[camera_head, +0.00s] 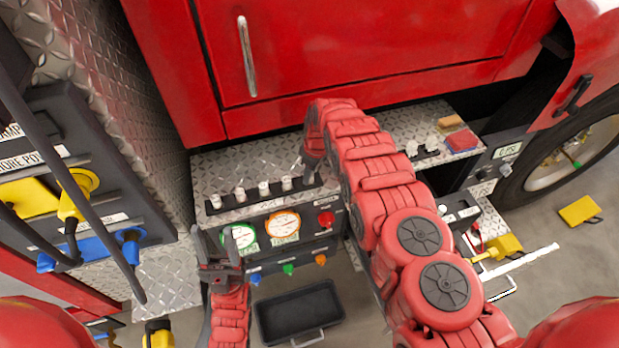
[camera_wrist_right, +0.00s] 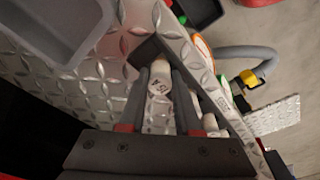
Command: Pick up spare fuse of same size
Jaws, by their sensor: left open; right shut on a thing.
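A row of white cylindrical fuses (camera_head: 263,188) stands in a black rack (camera_head: 228,205) on the diamond-plate ledge in the head view. My right gripper (camera_head: 311,176) reaches down at the right end of this rack. In the right wrist view its two fingers (camera_wrist_right: 160,92) are shut on a white fuse (camera_wrist_right: 159,78) with dark printing on its end; the printing is too small to read surely. Another white fuse (camera_wrist_right: 210,122) shows beside the right finger. My left gripper (camera_head: 217,262) is open and empty, in front of the panel below the rack's left end.
Below the ledge is a panel with a green-rimmed gauge (camera_head: 239,237), an orange-rimmed gauge (camera_head: 283,225) and a red knob (camera_head: 326,219). A black tray (camera_head: 299,312) lies on the floor below. More white parts (camera_head: 425,147) and a red sponge-like block (camera_head: 461,141) sit on the ledge's right.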

